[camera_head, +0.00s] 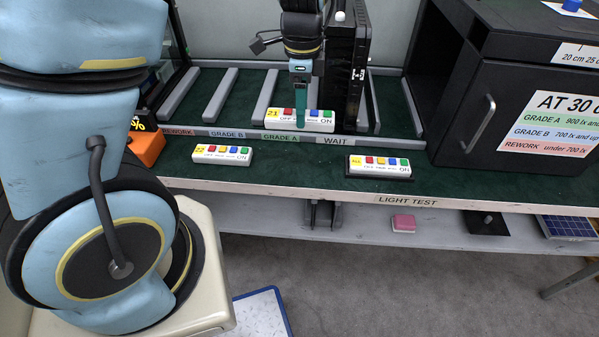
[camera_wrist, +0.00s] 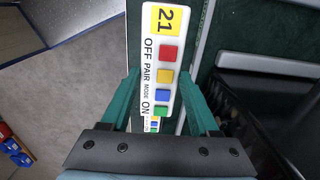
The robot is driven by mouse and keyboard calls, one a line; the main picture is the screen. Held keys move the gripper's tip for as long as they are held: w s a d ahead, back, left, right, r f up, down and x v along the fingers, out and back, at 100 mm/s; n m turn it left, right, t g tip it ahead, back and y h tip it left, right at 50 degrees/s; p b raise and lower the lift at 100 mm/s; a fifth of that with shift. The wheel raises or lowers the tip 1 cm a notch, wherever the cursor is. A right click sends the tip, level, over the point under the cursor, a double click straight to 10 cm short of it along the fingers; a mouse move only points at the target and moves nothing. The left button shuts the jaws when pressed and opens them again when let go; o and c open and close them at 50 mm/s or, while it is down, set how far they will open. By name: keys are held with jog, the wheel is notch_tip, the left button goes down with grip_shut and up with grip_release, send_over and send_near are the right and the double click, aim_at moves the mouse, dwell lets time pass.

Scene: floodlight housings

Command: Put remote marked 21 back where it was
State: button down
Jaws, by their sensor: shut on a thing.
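The white remote marked 21 (camera_head: 316,125) has a yellow label and red, yellow, blue and green buttons. My gripper (camera_head: 300,98) is shut on it, above the front of the slotted rack behind the GRADE A and WAIT labels. In the wrist view the remote (camera_wrist: 171,35) lies between the two green fingers (camera_wrist: 160,92), its 21 label toward the top. I cannot tell whether its underside touches anything. A second remote (camera_head: 222,154) lies on the green bench top in front of the GRADE B label. A third remote (camera_head: 380,162) sits on a black holder to the right.
A black floodlight housing (camera_head: 346,60) stands in the rack just right of my gripper. A large black test box (camera_head: 515,100) fills the right side. An orange block (camera_head: 146,147) is at the left. Bare green bench top lies between the two front remotes.

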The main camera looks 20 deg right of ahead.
notch_tip(320, 180, down, 3)
jog(key=shift+f+b, duration=0.15)
jog(key=shift+b, duration=0.55)
notch_tip(320, 180, down, 9)
jog(key=shift+f+p, duration=0.15)
jog(key=shift+p, duration=0.25)
jog(key=shift+f, duration=0.2)
jog(key=shift+c, duration=0.6)
grip_release()
jog(key=shift+r, duration=0.1)
